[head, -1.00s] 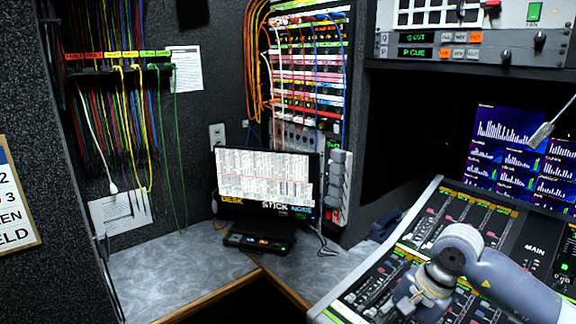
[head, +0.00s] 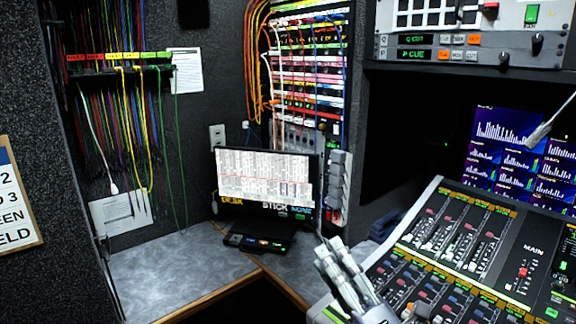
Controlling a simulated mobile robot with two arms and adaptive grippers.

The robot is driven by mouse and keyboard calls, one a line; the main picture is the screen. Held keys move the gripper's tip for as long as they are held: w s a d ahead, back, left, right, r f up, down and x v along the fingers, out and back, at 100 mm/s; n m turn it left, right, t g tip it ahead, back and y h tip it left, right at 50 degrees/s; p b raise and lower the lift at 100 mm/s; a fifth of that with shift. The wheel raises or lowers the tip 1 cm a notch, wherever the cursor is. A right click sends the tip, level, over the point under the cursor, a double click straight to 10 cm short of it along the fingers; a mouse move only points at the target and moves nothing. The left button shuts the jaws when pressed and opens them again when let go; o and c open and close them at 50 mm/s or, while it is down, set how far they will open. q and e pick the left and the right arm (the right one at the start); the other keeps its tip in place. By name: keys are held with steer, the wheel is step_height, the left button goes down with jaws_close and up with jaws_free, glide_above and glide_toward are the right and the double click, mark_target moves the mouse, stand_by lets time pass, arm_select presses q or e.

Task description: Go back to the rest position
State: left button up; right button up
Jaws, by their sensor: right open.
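My right gripper (head: 331,247) is at the lower middle of the head view, its grey fingers pointing up and to the left. It is open, and nothing shows between its fingers. It is in front of the left edge of the mixing console (head: 415,228) and the right end of the desk (head: 165,268). I cannot tell its height above them. My left gripper is not in view.
A monitor (head: 262,177) stands on the desk over a small black box (head: 258,242). Patch cables hang from a panel (head: 118,70) and a rack (head: 308,85). A gooseneck lamp or microphone (head: 540,133) reaches over the console. The left desk top is clear.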

steer(key=s+d+f+m+g+h, duration=0.35)
steer(key=d+f+m+h, duration=0.3)
steer(key=f+m, duration=0.45)
steer(key=s+d+f+m+g+h, duration=0.35)
steer(key=d+f+m+h, duration=0.3)
steer(key=f+m, duration=0.4)
steer(key=s+f+m+g+y, duration=0.1)
steer(key=s+f+m+g, duration=0.1)
steer(key=s+f+g, duration=0.6)
steer(key=s+f+m+g, duration=0.1)
steer(key=s+f+m, duration=0.2)
steer(key=s+f, duration=0.6)
steer(key=s+f+g, duration=0.2)
steer(key=s+f, duration=0.1)
steer(key=f, duration=1.9)
steer(key=s+d+f, duration=0.2)
steer(key=s+f, duration=1.5)
steer(key=shift+s+d+f+n+g, duration=0.25)
steer(key=shift+d+n+g, duration=0.1)
steer(key=shift+n+g, duration=0.1)
